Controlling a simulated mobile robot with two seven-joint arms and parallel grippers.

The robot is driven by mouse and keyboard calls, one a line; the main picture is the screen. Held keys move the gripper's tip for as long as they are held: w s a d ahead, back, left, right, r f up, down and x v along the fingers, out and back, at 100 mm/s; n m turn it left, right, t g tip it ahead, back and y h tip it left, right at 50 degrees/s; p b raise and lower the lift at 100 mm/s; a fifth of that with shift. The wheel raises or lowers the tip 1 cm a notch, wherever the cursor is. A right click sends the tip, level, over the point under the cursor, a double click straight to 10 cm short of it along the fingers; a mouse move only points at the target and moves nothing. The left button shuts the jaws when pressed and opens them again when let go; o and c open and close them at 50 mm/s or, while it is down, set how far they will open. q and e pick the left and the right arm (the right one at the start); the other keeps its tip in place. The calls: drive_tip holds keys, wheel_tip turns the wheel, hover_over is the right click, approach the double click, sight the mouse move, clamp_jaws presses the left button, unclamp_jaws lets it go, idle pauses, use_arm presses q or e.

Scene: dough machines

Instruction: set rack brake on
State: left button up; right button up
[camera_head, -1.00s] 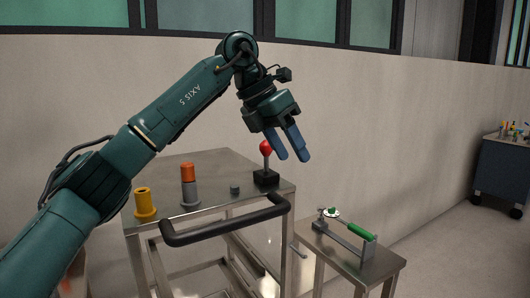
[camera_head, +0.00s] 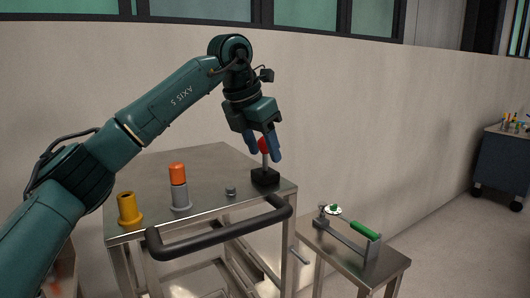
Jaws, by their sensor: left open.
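The rack (camera_head: 215,155) is a steel cart with a flat top and a black push handle (camera_head: 222,232) on its near side. A lever with a red ball knob (camera_head: 263,145) rises from a black base (camera_head: 265,177) at the right corner of the top; it looks about upright. I take it for the brake lever. My left gripper (camera_head: 264,155) is open and points down, with one blue finger on each side of the red knob in the picture. Whether it touches the knob I cannot tell. The fingers partly hide the knob. My right gripper does not show.
On the top also stand a yellow flanged piece (camera_head: 128,209), a grey post with an orange cap (camera_head: 179,188) and a small grey knob (camera_head: 231,191). A side table (camera_head: 385,262) at the right holds a clamp with a green handle (camera_head: 365,230). A wall stands behind.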

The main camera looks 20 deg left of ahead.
use_arm(q)
drive_tip(key=shift+x, duration=1.1)
clamp_jaws()
